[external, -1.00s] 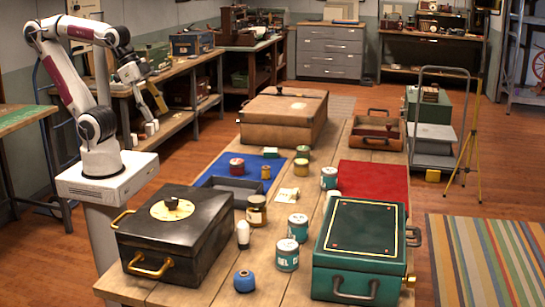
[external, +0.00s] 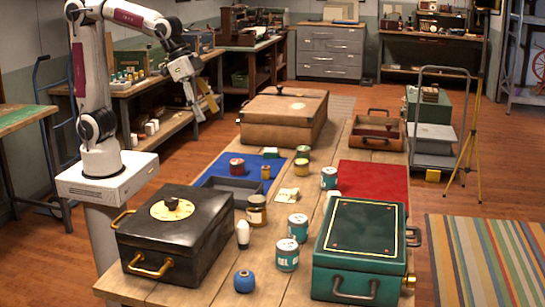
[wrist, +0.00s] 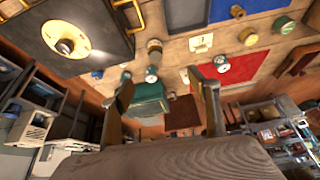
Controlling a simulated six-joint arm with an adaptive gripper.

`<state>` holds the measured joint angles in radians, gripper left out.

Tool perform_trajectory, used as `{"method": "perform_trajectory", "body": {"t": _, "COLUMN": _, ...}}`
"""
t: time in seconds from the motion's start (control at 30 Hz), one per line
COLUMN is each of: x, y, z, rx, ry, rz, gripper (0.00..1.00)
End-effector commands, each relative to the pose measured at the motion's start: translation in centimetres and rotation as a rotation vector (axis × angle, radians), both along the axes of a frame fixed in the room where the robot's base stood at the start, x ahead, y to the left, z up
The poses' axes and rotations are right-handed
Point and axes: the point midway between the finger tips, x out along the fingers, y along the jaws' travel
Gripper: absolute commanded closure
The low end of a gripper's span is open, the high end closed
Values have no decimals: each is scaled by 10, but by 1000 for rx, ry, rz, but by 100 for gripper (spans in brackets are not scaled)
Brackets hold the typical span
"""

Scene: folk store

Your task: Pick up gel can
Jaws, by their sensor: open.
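The gel can (external: 287,255) is a teal can with a light top and white lettering. It stands upright at the front middle of the wooden table, left of the green box. Similar teal cans stand behind it, one close (external: 298,228) and one farther back (external: 329,178). My gripper (external: 203,107) is open and empty, high up to the left of the table's far half, well away from the gel can. In the wrist view both fingers (wrist: 162,88) are spread, with teal cans beyond; I cannot tell for sure which one is the gel can.
A green box (external: 360,240) stands right of the gel can, a black box (external: 178,235) to its left. A blue jar (external: 244,281), a white-topped bottle (external: 243,235) and a brown jar (external: 257,210) stand nearby. A brown case (external: 283,118) is at the back.

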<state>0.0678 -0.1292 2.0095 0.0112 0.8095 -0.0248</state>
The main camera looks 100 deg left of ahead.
Motion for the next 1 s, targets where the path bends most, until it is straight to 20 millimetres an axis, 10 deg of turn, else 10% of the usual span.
{"method": "perform_trajectory", "body": {"t": 1.0, "x": 192, "y": -51, "z": -101, "rx": 3, "ry": 40, "rz": -46, "gripper": 40}}
